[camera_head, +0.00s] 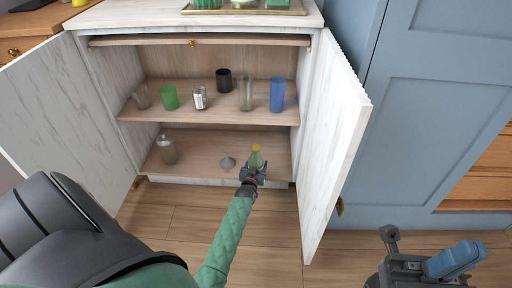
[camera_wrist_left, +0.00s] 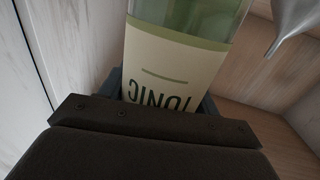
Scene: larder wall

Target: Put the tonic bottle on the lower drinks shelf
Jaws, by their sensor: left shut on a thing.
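The tonic bottle (camera_head: 256,159), green with a yellow cap, is at the front right of the lower drinks shelf (camera_head: 205,149) in the head view. My left gripper (camera_head: 252,173) is shut on it from the front. In the left wrist view the bottle's cream label (camera_wrist_left: 175,65) with "TONIC" shows between the jaws (camera_wrist_left: 165,98). The bottle's base is hidden, so I cannot tell whether it touches the shelf. My right gripper (camera_head: 420,266) is at the bottom right, away from the cabinet; its jaw opening is unclear.
The upper shelf (camera_head: 215,113) holds several cups and glasses. Open cabinet doors (camera_head: 333,130) flank both sides. The lower shelf's back middle is clear.

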